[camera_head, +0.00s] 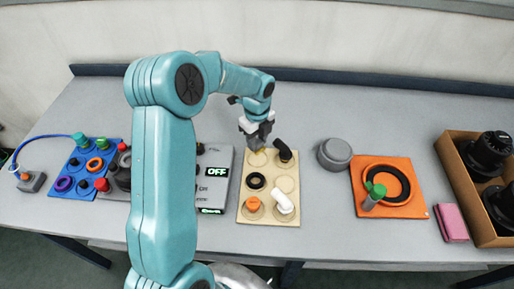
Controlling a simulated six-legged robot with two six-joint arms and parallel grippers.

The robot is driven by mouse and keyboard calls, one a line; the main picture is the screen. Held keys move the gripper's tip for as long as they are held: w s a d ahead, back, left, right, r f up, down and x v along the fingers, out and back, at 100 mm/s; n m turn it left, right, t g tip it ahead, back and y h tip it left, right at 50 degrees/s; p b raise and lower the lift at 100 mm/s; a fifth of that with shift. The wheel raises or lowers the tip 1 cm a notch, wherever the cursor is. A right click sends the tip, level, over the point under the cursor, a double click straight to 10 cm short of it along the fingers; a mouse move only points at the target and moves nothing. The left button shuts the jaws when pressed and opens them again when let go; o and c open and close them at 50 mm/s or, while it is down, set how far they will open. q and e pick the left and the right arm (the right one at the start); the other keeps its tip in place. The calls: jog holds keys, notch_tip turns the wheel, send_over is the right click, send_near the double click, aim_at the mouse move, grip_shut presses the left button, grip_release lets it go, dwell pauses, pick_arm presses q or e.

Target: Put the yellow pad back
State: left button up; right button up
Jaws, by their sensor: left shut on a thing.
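My left gripper (260,143) points down over the back left part of the beige board (270,232). It is shut on a small yellowish thing, which looks like the yellow pad (262,149); the fingers hide most of it. The board has round recesses. A black fitting (283,151) sits at its back right, a black ring (256,181) in the middle left, an orange cap (254,204) at the front left and a white elbow (284,200) at the front right. I cannot tell whether the pad touches the board. My right gripper is not in view.
A grey panel with OFF labels (216,172) stands left of the board, partly behind my arm. A blue board (78,176) is farther left. To the right are a grey round lid (335,153), an orange board (413,208), a pink block (452,222) and a cardboard box (461,174).

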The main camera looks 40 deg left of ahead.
aim_at(257, 150)
pick_arm(q)
jog(key=shift+w+f, duration=0.1)
jog(key=shift+f, duration=2.4)
jog(key=shift+f, duration=0.2)
jog(key=o, duration=0.9)
jog(key=shift+o, duration=0.2)
jog(key=shift+r, duration=0.15)
notch_tip(257, 150, up, 12)
jog(key=shift+r+b, duration=0.1)
jog(key=shift+b, duration=0.2)
jog(key=shift+d, duration=0.1)
